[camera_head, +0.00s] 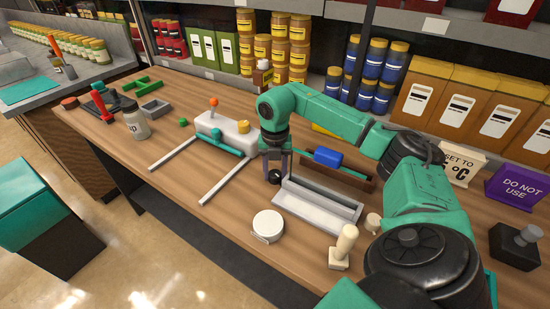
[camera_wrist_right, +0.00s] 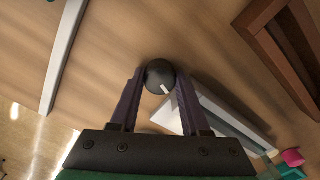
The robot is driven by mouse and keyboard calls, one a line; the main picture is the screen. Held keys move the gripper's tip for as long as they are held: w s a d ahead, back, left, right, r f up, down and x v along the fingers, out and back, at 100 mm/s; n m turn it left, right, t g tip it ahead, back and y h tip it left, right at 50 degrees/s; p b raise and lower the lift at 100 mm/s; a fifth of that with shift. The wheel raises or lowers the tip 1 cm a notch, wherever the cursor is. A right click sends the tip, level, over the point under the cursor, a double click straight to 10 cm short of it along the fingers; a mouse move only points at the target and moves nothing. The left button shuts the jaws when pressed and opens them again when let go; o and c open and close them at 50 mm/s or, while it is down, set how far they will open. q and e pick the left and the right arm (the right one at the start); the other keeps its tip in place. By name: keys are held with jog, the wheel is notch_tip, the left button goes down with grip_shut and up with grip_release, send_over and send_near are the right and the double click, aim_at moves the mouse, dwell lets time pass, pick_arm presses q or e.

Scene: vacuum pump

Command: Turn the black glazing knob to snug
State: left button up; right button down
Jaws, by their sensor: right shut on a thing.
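The black glazing knob (camera_head: 274,176) sits at the left end of a grey channel-shaped frame (camera_head: 318,204) on the wooden table. My right gripper (camera_head: 275,170) points down at the knob. In the right wrist view my right gripper (camera_wrist_right: 152,82) is shut on the black knob (camera_wrist_right: 160,77), with one finger on each side. A short white mark shows on the knob's top, pointing down and slightly right in that view. Part of the frame shows in the wrist view beside the right finger. My left gripper is not in view.
A white device with two long rails (camera_head: 224,134) stands left of the knob. A round white tin (camera_head: 267,227) and a cream-handled stamp (camera_head: 343,245) are in front. A brown wooden tray (camera_head: 345,180) with a blue item lies behind the frame. Jars and boxes fill the back shelf.

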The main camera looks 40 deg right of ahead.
jog(key=m, duration=0.4)
jog(key=shift+w+d+r+m+p, duration=0.1)
jog(key=shift+r+m+p, duration=0.2)
jog(key=shift+p, duration=0.1)
jog(key=shift+m, duration=1.5)
jog(key=shift+c, duration=1.9)
grip_release()
jog(key=shift+f, duration=0.25)
jog(key=shift+f, duration=0.1)
